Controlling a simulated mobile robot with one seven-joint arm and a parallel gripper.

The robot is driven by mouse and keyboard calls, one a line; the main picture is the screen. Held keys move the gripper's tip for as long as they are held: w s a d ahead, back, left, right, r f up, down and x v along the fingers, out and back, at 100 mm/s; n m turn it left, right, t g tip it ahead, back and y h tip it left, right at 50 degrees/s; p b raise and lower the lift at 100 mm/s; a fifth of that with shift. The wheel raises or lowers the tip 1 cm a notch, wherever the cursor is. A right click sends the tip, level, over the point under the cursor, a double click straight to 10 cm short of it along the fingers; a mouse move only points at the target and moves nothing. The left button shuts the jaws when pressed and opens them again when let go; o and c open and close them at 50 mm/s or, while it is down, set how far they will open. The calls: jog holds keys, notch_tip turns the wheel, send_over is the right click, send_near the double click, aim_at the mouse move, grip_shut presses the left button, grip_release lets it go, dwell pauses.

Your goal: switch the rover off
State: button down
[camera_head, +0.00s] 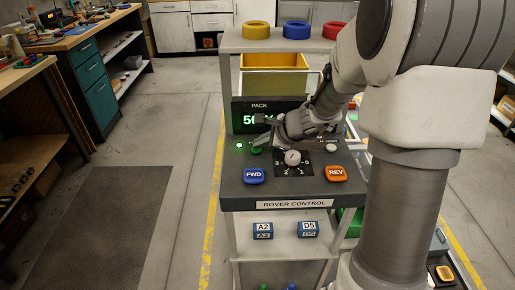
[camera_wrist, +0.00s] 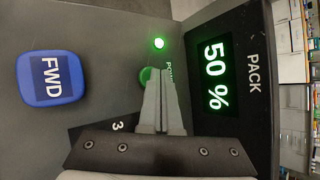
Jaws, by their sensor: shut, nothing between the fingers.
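The rover control panel (camera_head: 230,190) carries a green power button (camera_head: 256,151), with a lit green lamp (camera_head: 239,146) at its left. In the wrist view the button (camera_wrist: 145,75) shows only in part, behind my fingertips, and the lamp (camera_wrist: 158,43) glows beside the partly hidden "POWER" label. My gripper (camera_head: 262,142) is shut and empty, with its tips (camera_wrist: 160,72) over or beside the button. I cannot tell whether they touch it. The pack display (camera_wrist: 215,75) reads 50 %.
A blue FWD button (camera_head: 254,175), an orange REV button (camera_head: 336,173) and a numbered dial (camera_head: 292,158) share the panel. The dark display housing stands close behind the gripper. Blocks A2 (camera_head: 263,231) and D5 (camera_head: 307,229) sit on the shelf below. Open floor lies to the left.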

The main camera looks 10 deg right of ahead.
aim_at(261, 150)
jog(key=shift+r+p, duration=0.75)
jog(key=shift+r, duration=0.2)
jog(key=shift+r+p, duration=2.35)
jog(key=shift+r, duration=0.65)
